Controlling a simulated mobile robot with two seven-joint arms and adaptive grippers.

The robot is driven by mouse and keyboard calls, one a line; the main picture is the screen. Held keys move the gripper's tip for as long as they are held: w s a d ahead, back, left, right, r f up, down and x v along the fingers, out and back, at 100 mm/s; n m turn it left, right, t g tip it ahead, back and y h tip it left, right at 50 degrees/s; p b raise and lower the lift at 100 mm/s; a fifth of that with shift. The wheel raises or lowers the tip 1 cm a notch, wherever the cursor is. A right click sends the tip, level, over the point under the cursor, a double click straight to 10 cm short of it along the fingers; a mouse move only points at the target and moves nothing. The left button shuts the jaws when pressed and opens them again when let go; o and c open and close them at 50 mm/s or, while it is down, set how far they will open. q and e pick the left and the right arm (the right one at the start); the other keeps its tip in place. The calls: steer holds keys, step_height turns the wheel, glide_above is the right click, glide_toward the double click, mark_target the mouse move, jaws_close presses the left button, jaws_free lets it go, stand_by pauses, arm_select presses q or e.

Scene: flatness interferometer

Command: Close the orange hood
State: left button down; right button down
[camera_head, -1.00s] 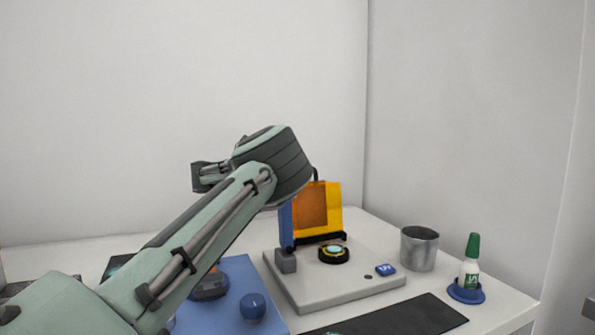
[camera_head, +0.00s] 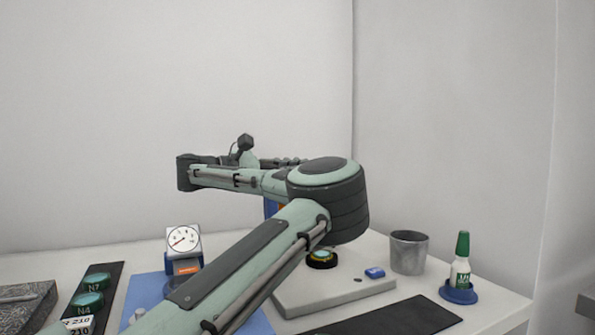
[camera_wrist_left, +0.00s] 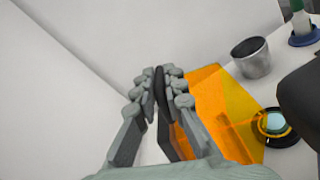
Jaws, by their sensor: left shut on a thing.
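The orange hood (camera_wrist_left: 214,108) shows in the left wrist view to the right of my left gripper (camera_wrist_left: 157,88). The gripper's fingers are pressed together on a dark handle (camera_wrist_left: 162,95) at the hood's edge. In the head view my arm hides nearly all of the hood, and only a sliver of orange shows. The hood stands up behind a black ring with a pale green disc (camera_head: 321,258) on the grey instrument base (camera_head: 340,290); the ring also shows in the left wrist view (camera_wrist_left: 274,125). My right gripper is in neither view.
A metal cup (camera_head: 409,253) and a green-capped bottle (camera_head: 461,260) on a blue dish stand to the right. A dial gauge (camera_head: 184,245) stands on a blue mat at left. A black mat (camera_head: 400,318) lies in front. White walls rise behind.

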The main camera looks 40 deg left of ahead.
arm_select(q)
steer(key=c, duration=1.6)
jaws_free()
steer(key=shift+s+a+r+y, duration=0.2)
steer(key=shift+s+a+y, duration=0.1)
steer(key=shift+s+a, duration=0.55)
steer(key=shift+s, duration=0.45)
steer(key=v, duration=0.9)
steer(key=shift+f, duration=0.35)
